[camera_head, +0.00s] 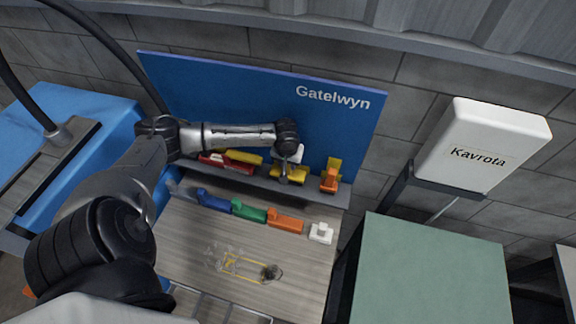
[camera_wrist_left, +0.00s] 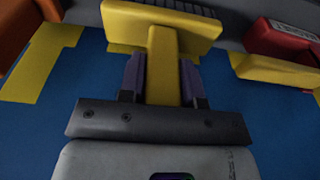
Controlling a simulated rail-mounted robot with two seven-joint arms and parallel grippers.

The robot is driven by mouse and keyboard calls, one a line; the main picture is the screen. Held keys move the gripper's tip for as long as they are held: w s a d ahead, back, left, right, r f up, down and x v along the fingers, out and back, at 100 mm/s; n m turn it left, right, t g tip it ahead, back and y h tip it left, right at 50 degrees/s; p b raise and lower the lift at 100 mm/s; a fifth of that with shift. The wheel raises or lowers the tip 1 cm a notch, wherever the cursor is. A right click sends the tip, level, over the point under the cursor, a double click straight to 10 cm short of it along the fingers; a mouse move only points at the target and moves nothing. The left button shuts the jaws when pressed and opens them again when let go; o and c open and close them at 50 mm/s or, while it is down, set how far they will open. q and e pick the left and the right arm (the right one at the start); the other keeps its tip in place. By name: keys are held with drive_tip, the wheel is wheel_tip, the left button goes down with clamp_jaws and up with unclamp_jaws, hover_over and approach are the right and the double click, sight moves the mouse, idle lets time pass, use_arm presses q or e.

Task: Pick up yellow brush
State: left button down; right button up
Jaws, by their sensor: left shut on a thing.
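The yellow brush (camera_head: 291,174) is at the ledge along the foot of the blue board in the head view. In the left wrist view the brush (camera_wrist_left: 165,25) fills the top middle, with its wide head at the top and its handle running down between my fingers. My left gripper (camera_head: 288,163) reaches in from the left above the ledge. In the wrist view the left gripper (camera_wrist_left: 165,82) is shut on the handle, one finger on each side. I cannot tell whether the brush still touches the ledge. My right gripper is not in view.
An orange brush (camera_head: 329,182) stands right of the yellow one, and a red brush (camera_head: 222,163) lies to the left. Yellow patches mark the blue board (camera_head: 345,125). Blue, green, orange and white pieces line the wooden table (camera_head: 190,245). A green-topped surface (camera_head: 430,270) stands at right.

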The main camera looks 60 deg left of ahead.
use_arm(q)
drive_tip(key=r, duration=0.2)
drive_tip(key=shift+w+d+r, duration=0.1)
drive_tip(key=shift+d+r, duration=0.15)
drive_tip(key=shift+r, duration=0.1)
drive_tip(key=w+d+r+b, duration=0.2)
drive_tip(key=d+r, duration=0.4)
drive_tip(key=d, duration=0.4)
drive_tip(key=shift+w+d+r, duration=0.35)
drive_tip(key=shift+w, duration=0.15)
